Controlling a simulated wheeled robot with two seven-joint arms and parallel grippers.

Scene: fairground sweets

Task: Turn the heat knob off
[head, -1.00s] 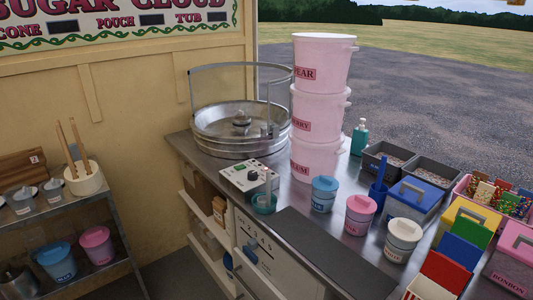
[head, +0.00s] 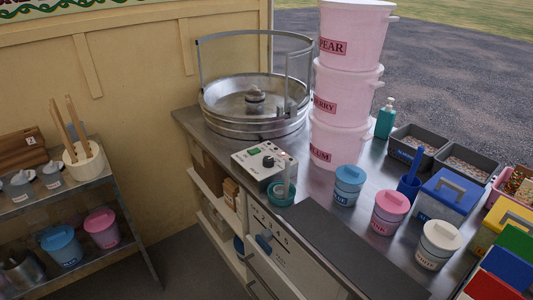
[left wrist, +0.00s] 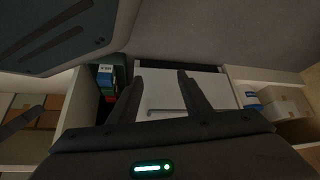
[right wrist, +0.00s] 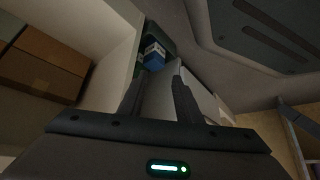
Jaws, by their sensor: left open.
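The control box (head: 262,160) stands on the metal counter in front of the spinner pan, with a small green display and dark knobs on its pale top. One black knob (head: 268,161) shows clearly; its label and setting are too small to read. Neither gripper shows in the head view. In the left wrist view my left gripper (left wrist: 160,76) is open and empty, facing a white panel with a bar handle. In the right wrist view my right gripper (right wrist: 158,78) has its fingers apart with nothing between them. Neither wrist view shows the control box.
The metal spinner pan (head: 255,105) with its raised rail is behind the box. Stacked pink tubs (head: 340,90) stand to the right. A teal bowl (head: 281,194) sits at the box's front right corner. A dark mat (head: 335,240) lies along the counter's front.

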